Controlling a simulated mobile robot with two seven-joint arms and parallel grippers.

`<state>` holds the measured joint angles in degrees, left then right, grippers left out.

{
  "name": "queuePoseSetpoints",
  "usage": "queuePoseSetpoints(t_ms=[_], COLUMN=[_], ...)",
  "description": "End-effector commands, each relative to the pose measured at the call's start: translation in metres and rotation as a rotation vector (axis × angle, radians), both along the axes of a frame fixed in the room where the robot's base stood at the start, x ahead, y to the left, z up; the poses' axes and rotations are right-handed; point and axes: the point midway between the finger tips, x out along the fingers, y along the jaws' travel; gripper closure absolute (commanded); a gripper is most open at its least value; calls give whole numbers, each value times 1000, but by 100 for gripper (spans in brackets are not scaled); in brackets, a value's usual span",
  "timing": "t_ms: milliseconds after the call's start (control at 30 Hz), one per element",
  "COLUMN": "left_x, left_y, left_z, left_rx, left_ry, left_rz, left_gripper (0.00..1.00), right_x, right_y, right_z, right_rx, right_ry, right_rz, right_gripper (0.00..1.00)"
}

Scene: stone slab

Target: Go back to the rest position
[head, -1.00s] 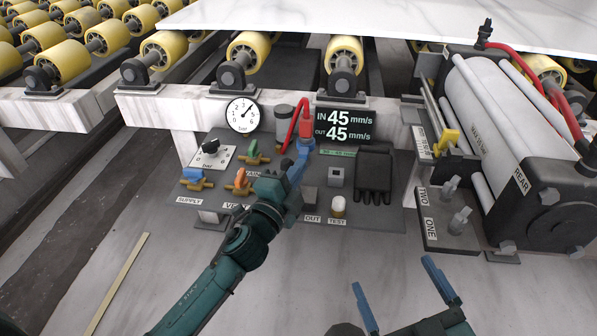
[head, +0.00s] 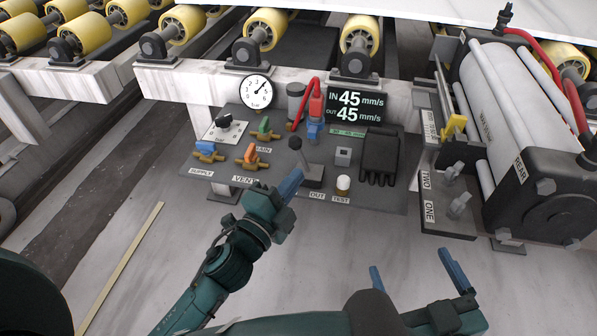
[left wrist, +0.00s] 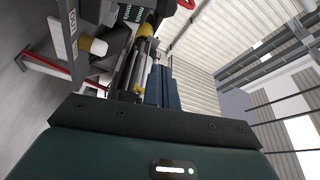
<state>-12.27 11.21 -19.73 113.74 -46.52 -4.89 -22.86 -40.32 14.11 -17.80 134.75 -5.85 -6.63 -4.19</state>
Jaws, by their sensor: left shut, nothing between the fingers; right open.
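My left gripper (head: 291,185) is in the middle of the head view, with its blue fingers shut together and nothing between them. It hangs in front of the control panel's lower edge, below a black lever (head: 297,146), and looks apart from it. In the left wrist view the shut blue fingers (left wrist: 158,88) point away from the camera. My right gripper (head: 414,270) is open and empty at the lower right, its two blue fingers well apart over the pale floor.
The control panel (head: 225,175) carries valves, a pressure gauge (head: 256,91), a speed display (head: 357,106) and a black glove (head: 381,157). A roller machine (head: 530,195) stands at the right. Yellow rollers (head: 264,29) and a white slab (head: 420,12) lie behind. The floor in front is clear.

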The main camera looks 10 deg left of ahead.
Motion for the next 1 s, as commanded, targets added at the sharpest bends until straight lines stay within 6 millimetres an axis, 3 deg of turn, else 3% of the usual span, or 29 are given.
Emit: queuePoseSetpoints(t_ms=[533, 667, 800, 1000], left_x=[-6, -34, -76, -125], left_y=[0, 2, 3, 5], left_z=[-2, -8, -11, -5], left_rx=[-35, -226, -529, -919], left_ry=[20, 124, 283, 481], left_rz=[-5, -24, -47, -60], left_gripper=[100, 100, 100, 100], right_x=[3, 2, 2, 2], right_y=[0, 0, 0, 0], right_z=[1, 1, 1, 1], right_rx=[-1, -1, -1, -1], right_ry=[-6, -5, -5, -5], right_rz=[-2, -1, 0, 0], right_gripper=[7, 7, 7, 7])
